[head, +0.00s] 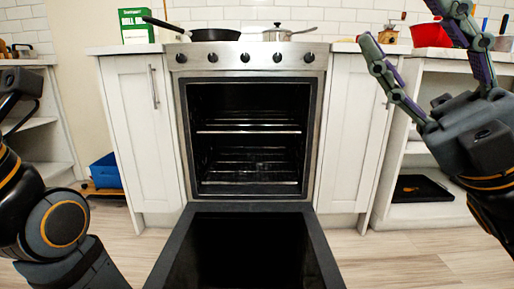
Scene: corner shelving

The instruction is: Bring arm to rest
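My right gripper (412,57) is raised at the upper right, in front of the right cabinet and shelf. Its two fingers are spread wide and nothing is between them. My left arm (45,215) is folded at the left edge of the head view. A dark part of it shows at the upper left, but the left gripper's fingers cannot be made out. The oven (250,140) stands straight ahead with its door (318,250) lowered flat toward me. Its racks look empty.
White cabinets flank the oven. A black frying pan (215,35) and a metal pan (277,35) sit on the stovetop. A green box (135,26) stands left, a red bowl (430,36) right. A blue bin (105,171) is low at left. Floor is clear beside the door.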

